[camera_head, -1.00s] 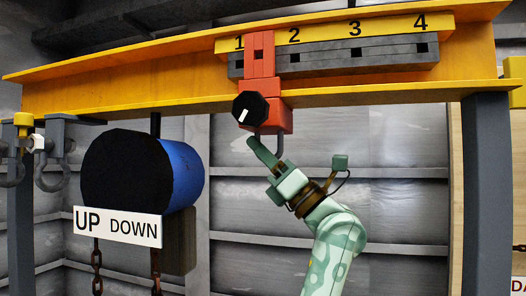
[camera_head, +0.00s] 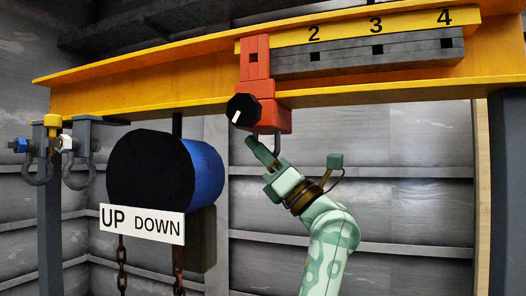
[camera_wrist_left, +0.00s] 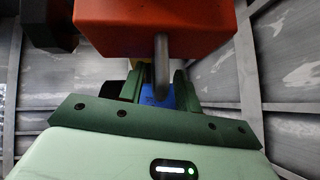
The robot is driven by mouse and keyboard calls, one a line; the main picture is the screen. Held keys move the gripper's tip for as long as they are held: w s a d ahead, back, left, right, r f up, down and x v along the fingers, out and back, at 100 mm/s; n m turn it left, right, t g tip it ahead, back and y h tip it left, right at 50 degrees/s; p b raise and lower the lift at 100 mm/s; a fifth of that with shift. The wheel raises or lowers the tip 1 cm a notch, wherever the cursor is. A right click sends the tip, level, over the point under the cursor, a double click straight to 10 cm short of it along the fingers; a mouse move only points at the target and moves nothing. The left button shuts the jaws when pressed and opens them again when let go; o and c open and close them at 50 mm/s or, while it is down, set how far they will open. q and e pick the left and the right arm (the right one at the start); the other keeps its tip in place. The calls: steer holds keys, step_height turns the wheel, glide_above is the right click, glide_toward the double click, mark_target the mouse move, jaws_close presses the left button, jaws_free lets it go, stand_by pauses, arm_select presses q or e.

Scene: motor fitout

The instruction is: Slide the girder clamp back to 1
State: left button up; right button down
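The red girder clamp (camera_head: 254,85) sits on the yellow girder (camera_head: 140,93), at the left end of the grey slotted bar (camera_head: 345,58). The plate above shows 2, 3 and 4; the clamp covers where the 1 was. The clamp has a black knob (camera_head: 242,111) with a white mark and a grey hook (camera_head: 278,143) below. My left gripper (camera_head: 262,152) is just under the clamp, beside the hook. In the left wrist view its fingers (camera_wrist_left: 158,88) are apart, with the hook (camera_wrist_left: 162,65) seen between them; I cannot tell whether they touch. My right gripper is not in view.
A blue and black drum (camera_head: 170,173) with an UP DOWN sign (camera_head: 142,225) and chains hangs left of my gripper. Shackles (camera_head: 78,165) hang at the far left. A grey post (camera_head: 505,190) stands at the right. Space below the girder is open around my arm.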

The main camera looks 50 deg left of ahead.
arm_select(q)
steer(key=shift+w+a, duration=0.1)
steer(key=shift+a, duration=0.1)
steer(key=shift+d+f, duration=0.25)
steer(key=shift+f, duration=0.1)
steer(key=b+v, duration=0.6)
steer(key=v, duration=0.9)
steer(key=shift+w+d+f, duration=0.15)
steer(key=shift+d+f, duration=0.05)
steer(key=shift+d, duration=0.05)
